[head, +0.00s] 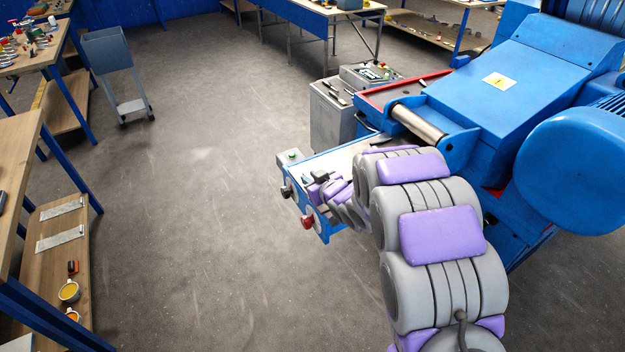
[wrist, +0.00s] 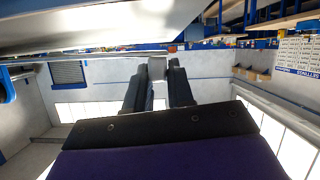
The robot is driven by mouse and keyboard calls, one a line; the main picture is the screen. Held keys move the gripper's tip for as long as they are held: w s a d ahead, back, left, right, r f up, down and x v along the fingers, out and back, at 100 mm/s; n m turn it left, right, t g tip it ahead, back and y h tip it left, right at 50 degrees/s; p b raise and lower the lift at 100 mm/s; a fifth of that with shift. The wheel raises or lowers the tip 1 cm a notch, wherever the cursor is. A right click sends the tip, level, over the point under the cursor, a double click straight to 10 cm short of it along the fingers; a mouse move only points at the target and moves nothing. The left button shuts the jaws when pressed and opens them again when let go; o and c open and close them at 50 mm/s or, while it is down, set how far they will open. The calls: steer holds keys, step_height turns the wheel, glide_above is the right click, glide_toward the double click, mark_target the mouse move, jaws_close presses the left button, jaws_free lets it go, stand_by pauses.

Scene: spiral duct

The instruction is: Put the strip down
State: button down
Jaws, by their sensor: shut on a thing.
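My gripper (head: 319,178) is at the front end of the blue machine, over its pale bed, partly hidden by my own arm. In the wrist view, the two dark fingers (wrist: 158,85) stand close together with a narrow gap. A pale grey piece, apparently the strip (wrist: 157,68), shows between them, so the gripper is shut on it. Most of the strip is hidden, and I cannot tell whether it touches the bed. Two other grey metal strips (head: 61,225) lie on the lower wooden shelf at the left in the head view.
The blue machine (head: 530,75) has a steel roller (head: 418,124) and knobs (head: 306,221) at its front end. A grey cabinet (head: 335,112) stands behind its bed. Workbenches (head: 20,150) line the left. A grey cart (head: 112,65) stands farther back. The middle floor is clear.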

steer(key=shift+a, duration=0.35)
steer(key=shift+a+f, duration=0.3)
steer(key=shift+a, duration=0.05)
steer(key=c, duration=1.4)
jaws_free()
steer(key=shift+d, duration=0.1)
steer(key=o, duration=0.4)
steer(key=shift+d+r, duration=0.1)
steer(key=shift+d, duration=0.65)
steer(key=shift+a, duration=0.45)
steer(key=shift+a+r, duration=0.15)
steer(key=shift+r, duration=0.1)
steer(key=p+v, duration=0.1)
steer(key=v, duration=1.1)
